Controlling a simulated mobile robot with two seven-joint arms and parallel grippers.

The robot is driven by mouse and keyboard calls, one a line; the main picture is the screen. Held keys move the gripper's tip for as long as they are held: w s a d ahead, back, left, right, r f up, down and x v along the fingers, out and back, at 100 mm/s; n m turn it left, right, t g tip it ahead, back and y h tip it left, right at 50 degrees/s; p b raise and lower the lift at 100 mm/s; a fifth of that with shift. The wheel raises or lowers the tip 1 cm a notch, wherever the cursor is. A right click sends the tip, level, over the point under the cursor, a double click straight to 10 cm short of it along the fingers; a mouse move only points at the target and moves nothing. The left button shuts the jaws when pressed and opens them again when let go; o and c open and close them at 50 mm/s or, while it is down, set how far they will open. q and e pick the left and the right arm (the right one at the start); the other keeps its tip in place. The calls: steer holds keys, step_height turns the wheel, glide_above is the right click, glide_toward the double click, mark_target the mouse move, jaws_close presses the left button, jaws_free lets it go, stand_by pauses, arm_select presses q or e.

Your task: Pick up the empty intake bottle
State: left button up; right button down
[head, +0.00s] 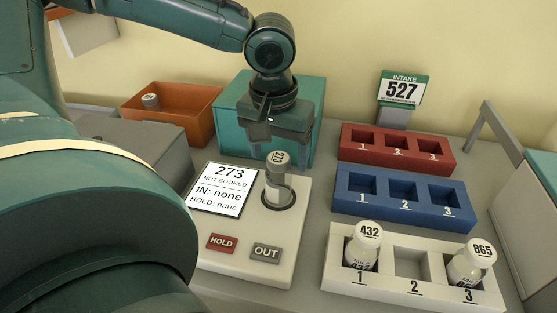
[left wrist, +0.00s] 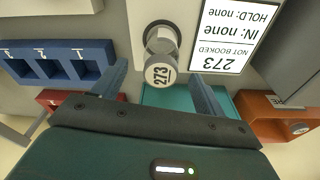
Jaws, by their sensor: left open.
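A bottle with a grey cap marked 273 (head: 277,182) stands upright in the round holder of the pale station (head: 226,263). It also shows in the left wrist view (left wrist: 160,72), with its cap facing the camera. I cannot tell whether it is empty. My left gripper (head: 280,146) points down above this bottle, open and holding nothing. In the left wrist view its two fingers (left wrist: 158,76) lie to either side of the cap, with gaps. My right gripper is not in view.
The station's screen (head: 222,190) reads 273, not booked. White-capped bottles 432 (head: 368,235) and 865 (head: 480,252) stand in slots 1 and 3 of the white rack (head: 392,282). Blue (head: 400,218) and red racks (head: 398,163) look empty. An orange bin (head: 195,100) holds a grey-capped bottle. An intake sign (head: 403,88) reads 527.

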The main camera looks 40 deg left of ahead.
mark_target(279, 170)
arm_select(q)
steer(key=f, duration=0.5)
steer(key=shift+w+a+b, duration=0.15)
steer(key=shift+w+b, duration=0.1)
steer(key=shift+b, duration=0.15)
steer(key=shift+c, duration=0.3)
steer(key=c, duration=1.1)
step_height(279, 170, up, 10)
steer(key=shift+f+p, duration=0.1)
steer(key=shift+p, duration=0.95)
steer(key=shift+s, duration=0.1)
